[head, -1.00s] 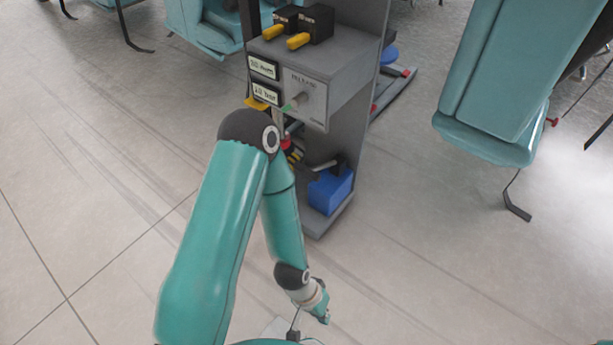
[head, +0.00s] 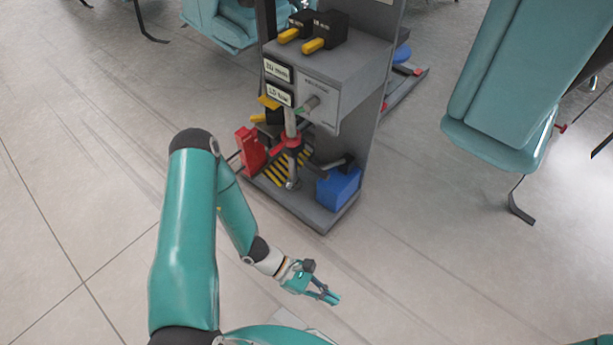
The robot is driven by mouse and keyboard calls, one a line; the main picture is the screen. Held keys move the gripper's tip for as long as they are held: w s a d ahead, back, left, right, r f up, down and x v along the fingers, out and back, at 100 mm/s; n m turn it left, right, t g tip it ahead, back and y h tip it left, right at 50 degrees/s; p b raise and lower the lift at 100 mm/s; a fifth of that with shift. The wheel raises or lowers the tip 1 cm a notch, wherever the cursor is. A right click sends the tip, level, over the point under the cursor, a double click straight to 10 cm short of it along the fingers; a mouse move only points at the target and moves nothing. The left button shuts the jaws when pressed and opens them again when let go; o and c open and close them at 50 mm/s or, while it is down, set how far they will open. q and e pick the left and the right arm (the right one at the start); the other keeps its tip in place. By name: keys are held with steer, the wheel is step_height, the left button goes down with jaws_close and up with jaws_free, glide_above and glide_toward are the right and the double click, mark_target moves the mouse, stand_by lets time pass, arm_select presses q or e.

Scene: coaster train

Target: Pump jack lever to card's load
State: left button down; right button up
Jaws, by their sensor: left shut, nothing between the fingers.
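A grey test stand holds a blue pump unit (head: 338,188) on the right of its base, with a dark lever (head: 334,163) on top. Two white cards with black writing, an upper card (head: 278,71) and a lower card (head: 279,94), are on the front of the stand's box; their text is too small to read surely. A metal column (head: 291,135) with a red collar stands over a yellow-black striped plate. My left gripper (head: 333,297) is shut and empty, low in front of the stand and apart from the lever. My right gripper is not in view.
A red block (head: 250,149) stands at the base's left. Two black units with yellow handles (head: 313,45) are on top. Teal seats (head: 505,90) stand right and behind. The floor in front is clear.

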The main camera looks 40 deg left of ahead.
arm_select(q)
steer(key=w+a+r+n+t+y+p, duration=0.1)
steer(key=w+a+r+n+t+y, duration=0.15)
steer(key=w+a+n+t, duration=0.65)
steer(key=w+a+n+t+y, duration=0.2)
steer(key=a+n+y, duration=0.15)
steer(key=a, duration=0.45)
steer(key=w+a+n+t+y, duration=0.1)
steer(key=a+n+t+y, duration=0.1)
steer(key=a+y, duration=0.45)
steer(key=w+h+b, duration=0.1)
steer(key=w+b, duration=0.1)
steer(key=w, duration=1.1)
steer(key=shift+a+b, duration=0.35)
steer(key=shift+a, duration=0.1)
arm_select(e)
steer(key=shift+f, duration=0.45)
arm_select(q)
steer(key=shift+f+m, duration=0.1)
steer(key=shift+m, duration=0.15)
